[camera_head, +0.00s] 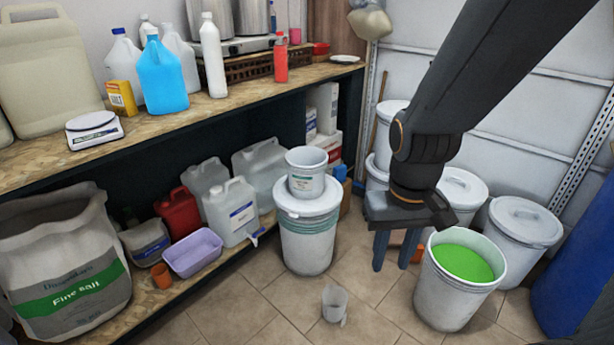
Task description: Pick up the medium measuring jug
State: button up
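A small translucent measuring jug (334,303) stands upright on the tiled floor at the bottom centre. No other jug is clear enough to compare sizes, so I cannot tell for sure that it is the medium one. My gripper (395,262) points downward at the end of my dark arm, above and to the right of the jug in the picture and apart from it. Its two fingers show a narrow gap with nothing held between them. Part of an orange object (413,248) shows behind the fingers and is mostly hidden.
An open drum of green liquid (422,290) stands right of the jug. A lidded white drum (306,250) with a small pail (306,183) on top stands behind it. More lidded drums (523,240) stand at right. Shelves with bottles run along the left. The front floor is clear.

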aim_at(335, 298)
jog(key=u, duration=1.95)
jog(key=i, duration=1.6)
jog(key=z, duration=4)
